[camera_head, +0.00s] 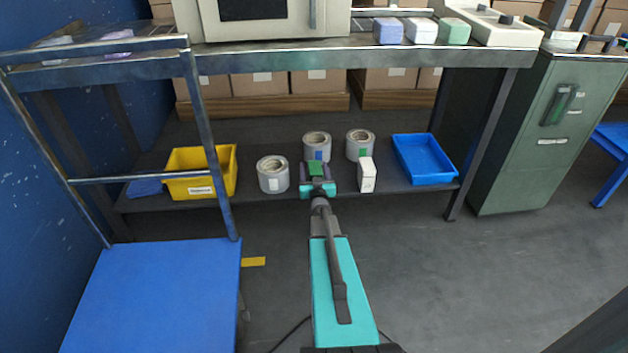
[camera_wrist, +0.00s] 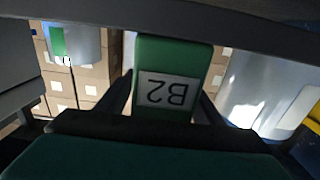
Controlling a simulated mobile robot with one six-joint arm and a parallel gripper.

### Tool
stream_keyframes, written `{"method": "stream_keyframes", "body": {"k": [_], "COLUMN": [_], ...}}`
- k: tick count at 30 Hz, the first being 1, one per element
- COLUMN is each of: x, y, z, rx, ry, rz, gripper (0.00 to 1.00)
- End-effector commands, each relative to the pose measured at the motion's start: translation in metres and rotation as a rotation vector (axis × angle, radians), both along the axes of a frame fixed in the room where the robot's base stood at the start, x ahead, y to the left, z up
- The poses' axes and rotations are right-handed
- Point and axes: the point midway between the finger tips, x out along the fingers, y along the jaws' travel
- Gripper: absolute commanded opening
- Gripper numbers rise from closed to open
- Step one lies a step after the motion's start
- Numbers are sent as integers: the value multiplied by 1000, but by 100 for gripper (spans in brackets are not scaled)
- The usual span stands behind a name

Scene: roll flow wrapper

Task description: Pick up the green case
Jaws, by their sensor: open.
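A green case (camera_wrist: 174,62) with a white label reading B2, upside down in the wrist view, stands between the dark fingers of my gripper (camera_wrist: 172,98). In the head view the green case (camera_head: 316,169) shows only as a small green patch at the end of my arm, on or just above the lower shelf. My gripper (camera_head: 317,180) is open around the case, one finger on each side. I cannot tell whether the fingers touch it. The lower part of the case is hidden by my gripper.
The lower shelf (camera_head: 420,194) holds several grey-white rolls, one (camera_head: 273,175) left of my gripper, one (camera_head: 317,146) behind. A white box (camera_head: 367,175) stands close right. A blue tray (camera_head: 425,160) and yellow bin (camera_head: 225,172) lie farther out. The bench top (camera_head: 400,52) overhangs the shelf.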

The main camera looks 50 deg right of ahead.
Motion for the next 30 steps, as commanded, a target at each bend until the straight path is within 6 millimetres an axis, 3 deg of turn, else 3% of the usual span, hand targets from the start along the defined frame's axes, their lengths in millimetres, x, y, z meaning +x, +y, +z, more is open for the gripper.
{"method": "stream_keyframes", "body": {"k": [8,17,30], "x": [0,0,0], "y": [0,0,1], "z": [0,0,7], "rx": [0,0,-1], "ry": [0,0,-2], "rz": [0,0,1], "gripper": [61,11,12]}}
